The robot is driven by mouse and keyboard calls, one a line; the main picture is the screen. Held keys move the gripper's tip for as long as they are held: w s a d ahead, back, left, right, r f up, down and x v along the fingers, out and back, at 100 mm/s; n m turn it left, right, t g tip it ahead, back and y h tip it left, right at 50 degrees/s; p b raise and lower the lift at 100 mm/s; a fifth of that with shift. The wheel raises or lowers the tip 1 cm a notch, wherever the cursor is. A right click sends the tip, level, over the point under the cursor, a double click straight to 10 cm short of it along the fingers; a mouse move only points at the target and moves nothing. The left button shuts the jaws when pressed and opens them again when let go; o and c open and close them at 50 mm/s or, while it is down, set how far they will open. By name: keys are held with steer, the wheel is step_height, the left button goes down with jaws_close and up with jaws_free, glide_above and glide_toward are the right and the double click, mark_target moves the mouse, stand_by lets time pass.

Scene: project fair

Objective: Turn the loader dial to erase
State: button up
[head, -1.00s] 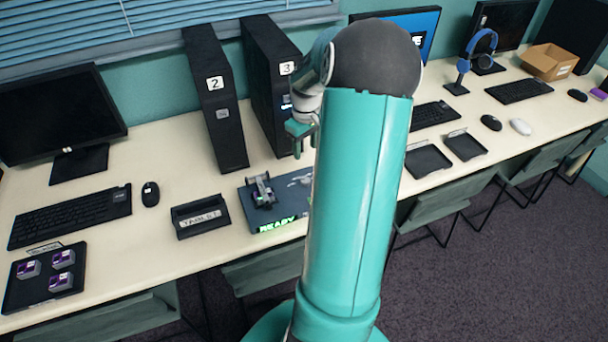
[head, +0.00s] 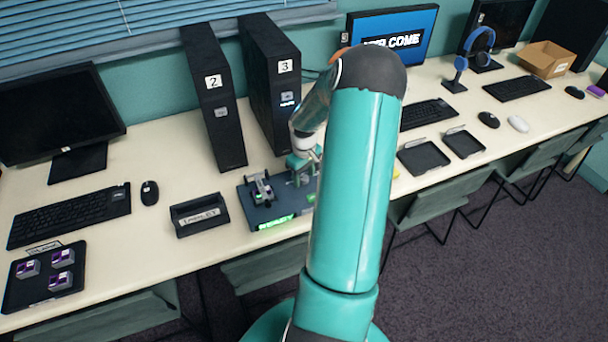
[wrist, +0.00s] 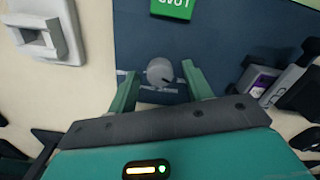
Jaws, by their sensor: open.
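The loader (head: 247,213) is a dark blue-grey panel on the table, with a lit green strip at its front edge. Its dial (wrist: 160,72) is a round grey knob with a dark pointer mark, seen in the wrist view. White label marks lie around the dial, too small to read. My gripper (wrist: 158,85) is open, with one green finger on each side of the dial and a gap on both sides. In the head view my gripper (head: 301,176) is low over the right part of the loader, and my arm hides that end.
Computer towers 2 (head: 214,110) and 3 (head: 272,85) stand behind. Bare table shows around the mouse (head: 149,193).

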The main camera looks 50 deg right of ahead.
steer(key=c, duration=1)
steer(key=shift+o, duration=0.2)
